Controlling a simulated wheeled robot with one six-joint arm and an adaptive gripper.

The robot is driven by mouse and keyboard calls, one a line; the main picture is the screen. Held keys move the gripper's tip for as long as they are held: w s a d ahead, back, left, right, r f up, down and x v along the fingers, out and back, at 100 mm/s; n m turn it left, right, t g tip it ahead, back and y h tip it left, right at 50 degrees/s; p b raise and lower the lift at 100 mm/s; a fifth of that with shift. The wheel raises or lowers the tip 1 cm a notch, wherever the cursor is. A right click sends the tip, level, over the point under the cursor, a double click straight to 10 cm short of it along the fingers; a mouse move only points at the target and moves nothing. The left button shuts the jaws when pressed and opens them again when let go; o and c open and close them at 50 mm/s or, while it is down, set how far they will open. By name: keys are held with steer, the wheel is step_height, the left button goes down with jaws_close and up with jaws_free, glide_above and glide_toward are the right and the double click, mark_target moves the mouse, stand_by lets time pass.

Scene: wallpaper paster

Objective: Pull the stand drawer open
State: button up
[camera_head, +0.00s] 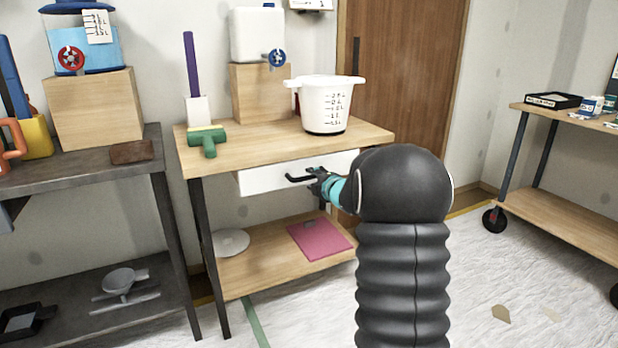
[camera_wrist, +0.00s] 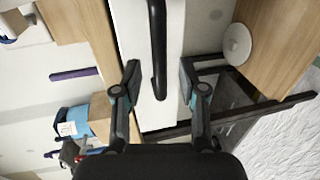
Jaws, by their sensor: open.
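The stand is a wooden-topped table with dark legs, and its white drawer (camera_head: 262,180) sits under the top (camera_head: 240,152). The drawer front also shows in the wrist view (camera_wrist: 172,25). A black bar handle (camera_head: 298,179) is on the drawer front. My gripper (camera_head: 314,180) is at the handle's right part, partly hidden by my arm. In the wrist view my gripper (camera_wrist: 160,72) is open, with one finger on each side of the handle (camera_wrist: 158,45). No clear contact between fingers and handle shows. The drawer front appears close under the tabletop; any gap behind it is hidden.
The lower shelf holds a pink sheet (camera_head: 320,240) and a pale disc (camera_head: 231,243). A dark table (camera_head: 80,172) stands left.

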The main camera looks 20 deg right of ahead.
mark_target(310, 178)
steer(key=shift+x, duration=1.55)
jaws_close()
